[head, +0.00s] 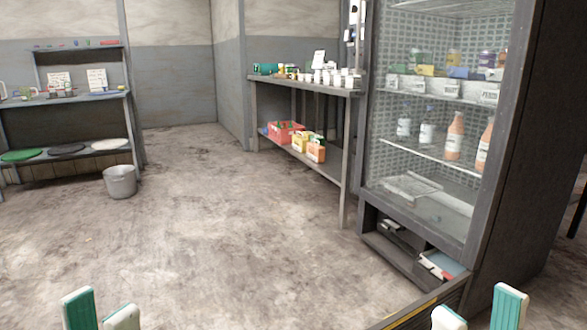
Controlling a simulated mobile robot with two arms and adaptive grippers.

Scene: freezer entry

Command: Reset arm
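My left gripper (100,317) shows at the bottom left of the head view. Its two teal-and-white fingers stand apart with nothing between them. My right gripper (479,314) shows at the bottom right, below the glass-fronted freezer (418,165). Its fingers are also apart, with nothing seen between them. Only the fingertips of both grippers are in view; the arms are below the picture. Neither gripper appears to touch anything.
The freezer holds bottles (455,135) and small boxes (432,71). A shelf table (345,150) with cups and cartons stands behind it. A metal bucket (120,182) stands by the left shelves (85,97). The middle floor (215,240) is clear.

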